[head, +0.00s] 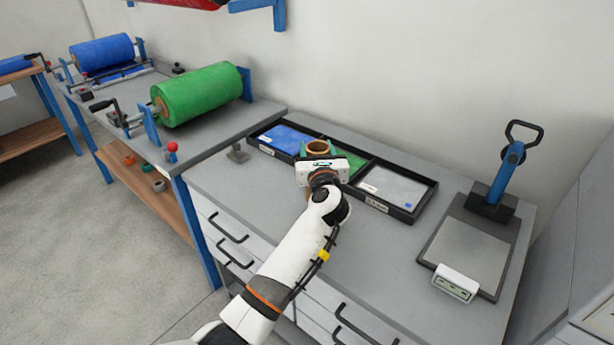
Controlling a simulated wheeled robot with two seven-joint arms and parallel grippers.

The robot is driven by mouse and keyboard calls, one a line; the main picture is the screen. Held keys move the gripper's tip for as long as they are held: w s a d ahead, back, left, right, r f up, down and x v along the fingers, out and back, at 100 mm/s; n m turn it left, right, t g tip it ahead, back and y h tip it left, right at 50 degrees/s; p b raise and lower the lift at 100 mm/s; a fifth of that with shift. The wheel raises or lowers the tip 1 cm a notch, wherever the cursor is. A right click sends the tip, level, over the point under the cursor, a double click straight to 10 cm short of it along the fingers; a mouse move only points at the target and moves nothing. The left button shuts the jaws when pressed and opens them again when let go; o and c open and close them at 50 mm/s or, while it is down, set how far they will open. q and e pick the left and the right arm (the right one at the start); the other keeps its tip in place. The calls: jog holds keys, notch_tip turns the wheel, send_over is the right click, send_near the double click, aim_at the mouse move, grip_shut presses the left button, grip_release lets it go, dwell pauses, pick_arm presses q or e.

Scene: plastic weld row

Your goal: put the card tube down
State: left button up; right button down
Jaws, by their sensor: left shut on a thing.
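The card tube (317,146) is a short brown ring-ended tube, seen from above with its open end up. My left gripper (318,154) is shut on it, with a finger at each side. The tube shows in front of the green middle compartment of the black tray (402,215). The gripper body hides its lower part, so I cannot tell whether it touches anything. My right gripper is not in view.
The tray holds a blue sheet (285,138) at left and a clear grey sheet (392,186) at right. A lever-handled device (468,248) stands at right. Green (200,94) and blue (102,54) rolls sit on the left bench. The worktop (385,262) before the tray is mostly clear.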

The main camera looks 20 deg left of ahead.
pick_arm(q)
notch_tip(320, 180, down, 6)
dwell(0.4)
jog(key=shift+f+b, duration=0.2)
jog(key=shift+b, duration=0.2)
jog(key=o, duration=1.2)
jog(key=shift+r, duration=0.1)
jog(key=v, duration=1.2)
jog(key=shift+r, duration=0.15)
